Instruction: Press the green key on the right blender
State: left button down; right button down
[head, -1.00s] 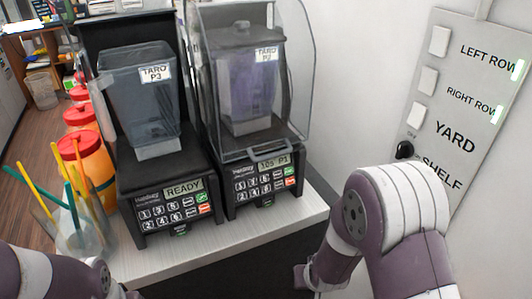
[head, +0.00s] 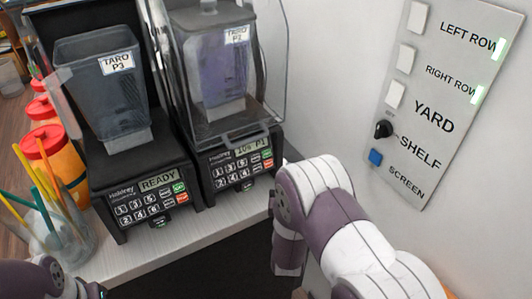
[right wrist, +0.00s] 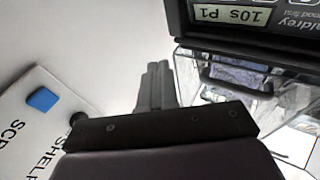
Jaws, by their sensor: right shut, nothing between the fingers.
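The right blender (head: 232,180) has a lit display reading 10s P1, with a green key (head: 267,153) above a red one at the right of its keypad. A clear cover encloses its jug (head: 215,75), which holds something purple. Its display (right wrist: 230,16) shows upside down in the right wrist view, where the green key cannot be made out. My right gripper (right wrist: 156,86) is shut and empty there, apart from the blender. In the head view my right arm stands just right of the blender, its fingers hidden. My left arm shows at the lower left; its fingers are out of view.
The left blender (head: 150,200) reads READY. Orange bottles with red lids (head: 42,142) and a cup of colored sticks (head: 60,235) stand left of it. A switch panel (head: 425,110) is on the right wall. The counter's front strip (head: 150,250) is bare.

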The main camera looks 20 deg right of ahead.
aim_at(267, 153)
jog(key=w+f+b, duration=0.1)
jog(key=w, duration=0.1)
jog(key=w+f+b, duration=0.1)
jog(key=w+b, duration=0.2)
jog(key=w, duration=0.2)
jog(key=shift+a+f+b, duration=0.3)
jog(key=shift+f+b, duration=0.05)
jog(key=shift+f, duration=0.05)
jog(key=shift+w+b, duration=0.3)
jog(key=shift+w, duration=0.35)
dwell(1.2)
jog(key=shift+w+a+f+b, duration=0.15)
jog(key=shift+w+b, duration=0.1)
jog(key=shift+b, duration=0.15)
jog(key=shift+w, duration=0.1)
jog(key=shift+w, duration=0.15)
